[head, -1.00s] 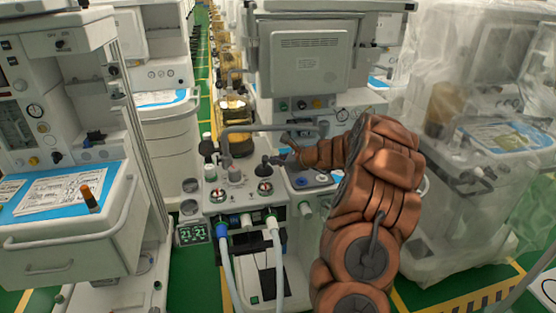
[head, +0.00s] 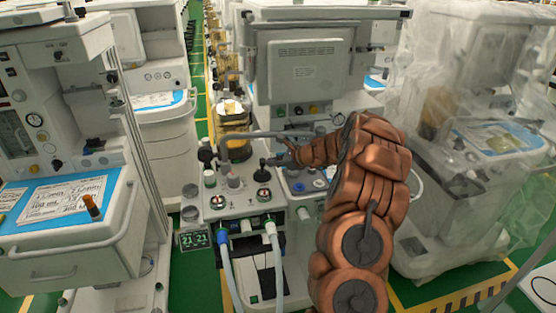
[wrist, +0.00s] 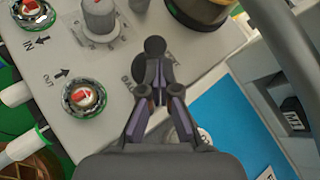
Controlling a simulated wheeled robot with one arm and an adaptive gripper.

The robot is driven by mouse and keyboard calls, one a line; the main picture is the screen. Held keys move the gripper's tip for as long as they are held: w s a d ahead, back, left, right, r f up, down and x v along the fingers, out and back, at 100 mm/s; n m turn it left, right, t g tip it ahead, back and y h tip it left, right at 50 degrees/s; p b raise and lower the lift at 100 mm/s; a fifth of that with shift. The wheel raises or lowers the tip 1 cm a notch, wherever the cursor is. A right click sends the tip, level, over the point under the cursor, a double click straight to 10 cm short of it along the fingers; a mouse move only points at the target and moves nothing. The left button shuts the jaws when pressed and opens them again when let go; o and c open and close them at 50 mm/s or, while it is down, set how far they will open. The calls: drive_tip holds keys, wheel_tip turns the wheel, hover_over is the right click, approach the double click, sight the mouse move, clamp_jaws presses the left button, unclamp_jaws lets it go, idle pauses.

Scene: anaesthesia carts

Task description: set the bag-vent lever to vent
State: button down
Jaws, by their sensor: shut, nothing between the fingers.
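The bag-vent lever (wrist: 154,50) is black with a round knob, on the pale top of the cart's breathing block. In the head view the lever (head: 263,166) stands behind the right-hand round valve. My gripper (wrist: 158,92) is shut and empty, its fingertips right at the lever. I cannot tell whether they touch it. In the head view my gripper (head: 279,160) comes in from the right, just beside the lever. The printed labels beside the lever are partly covered by the lever and fingers, so its setting is unclear.
A grey knob (wrist: 99,18) and a round valve with red inside (wrist: 84,97) sit left of the lever. A grey pipe (head: 265,134) arches behind it. White hoses (head: 275,262) hang in front. A plastic-covered cart (head: 470,170) stands at the right.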

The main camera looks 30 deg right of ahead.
drive_tip(key=w, duration=0.1)
drive_tip(key=w+d+p, duration=0.1)
drive_tip(key=w, duration=0.1)
drive_tip(key=w+r+p, duration=0.1)
drive_tip(key=shift+w+d+r, duration=0.1)
drive_tip(key=shift+w+d, duration=0.15)
drive_tip(key=shift+w, duration=0.05)
drive_tip(key=shift+r+p, duration=0.2)
drive_tip(key=shift+p, duration=0.1)
drive_tip(key=shift+r+p, duration=0.45)
drive_tip(key=shift+r, duration=0.15)
drive_tip(key=s+d+r+b, duration=0.1)
drive_tip(key=s+d+r, duration=0.3)
drive_tip(key=d+r, duration=0.4)
drive_tip(key=shift+s+r, duration=0.35)
drive_tip(key=shift+r, duration=0.25)
idle(0.4)
